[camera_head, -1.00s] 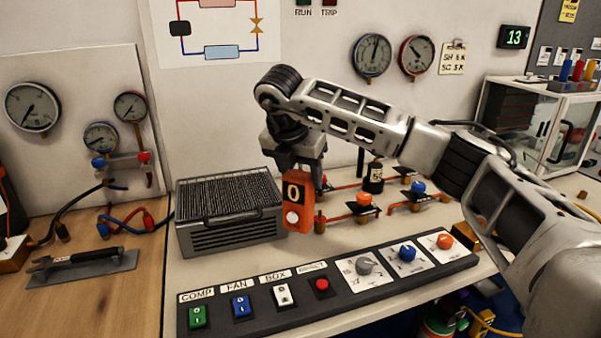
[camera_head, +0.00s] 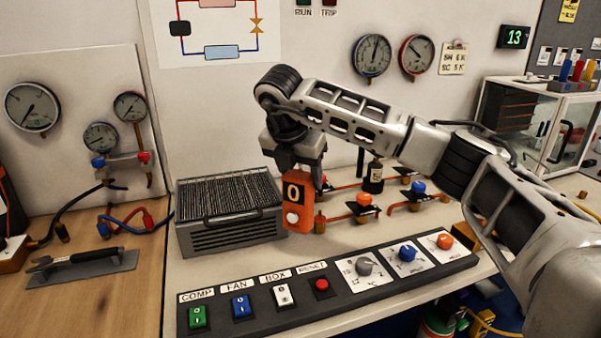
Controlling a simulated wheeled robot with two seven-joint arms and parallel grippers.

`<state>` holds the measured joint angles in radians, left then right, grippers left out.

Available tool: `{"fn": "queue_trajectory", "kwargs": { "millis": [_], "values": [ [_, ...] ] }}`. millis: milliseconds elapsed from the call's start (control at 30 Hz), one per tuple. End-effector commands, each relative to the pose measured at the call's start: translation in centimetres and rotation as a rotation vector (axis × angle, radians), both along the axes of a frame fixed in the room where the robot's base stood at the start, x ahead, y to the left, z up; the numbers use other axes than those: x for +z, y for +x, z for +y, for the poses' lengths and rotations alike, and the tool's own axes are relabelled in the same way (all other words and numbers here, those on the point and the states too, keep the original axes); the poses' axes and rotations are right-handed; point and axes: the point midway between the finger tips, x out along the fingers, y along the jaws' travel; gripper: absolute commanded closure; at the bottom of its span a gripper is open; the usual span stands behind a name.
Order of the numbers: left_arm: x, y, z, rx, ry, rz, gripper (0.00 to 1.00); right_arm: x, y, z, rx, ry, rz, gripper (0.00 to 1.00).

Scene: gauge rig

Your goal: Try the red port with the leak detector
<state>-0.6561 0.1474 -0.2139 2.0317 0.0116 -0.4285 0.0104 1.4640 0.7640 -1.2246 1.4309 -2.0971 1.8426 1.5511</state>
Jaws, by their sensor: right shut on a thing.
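The leak detector (camera_head: 297,203) is an orange handheld box with a black display reading 0 and a white round spot below it. My right gripper (camera_head: 299,170) is above it, pointing down and shut on its top. The detector is upright, just right of the grey finned unit. A copper pipe fitting with an orange-red knob (camera_head: 364,199) is to its right. A small red part (camera_head: 325,182) shows just behind the detector, partly hidden. I cannot tell which of these is the red port. My left gripper is not in view.
The grey finned unit (camera_head: 228,238) stands left of the detector. A switch panel (camera_head: 262,318) runs along the bench front. A blue-knobbed fitting (camera_head: 418,188) and a dark bottle (camera_head: 373,178) stand right and behind. A gauge manifold (camera_head: 121,165) hangs at left.

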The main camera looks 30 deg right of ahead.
Motion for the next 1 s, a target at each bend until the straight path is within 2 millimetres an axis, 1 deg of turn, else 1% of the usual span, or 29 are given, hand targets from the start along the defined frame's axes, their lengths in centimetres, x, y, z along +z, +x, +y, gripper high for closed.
{"fn": "queue_trajectory", "kwargs": {
  "millis": [33,167,1000],
  "values": [
    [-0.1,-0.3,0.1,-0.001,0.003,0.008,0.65,0.2,0.0,0.0,0.000,0.000,-0.002,0.98],
    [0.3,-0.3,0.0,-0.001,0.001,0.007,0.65,0.8,0.0,0.0,0.000,0.001,-0.003,0.98],
    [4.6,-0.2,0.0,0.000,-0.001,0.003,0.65,7.5,0.0,0.0,0.000,0.001,-0.003,0.98]
  ]
}}
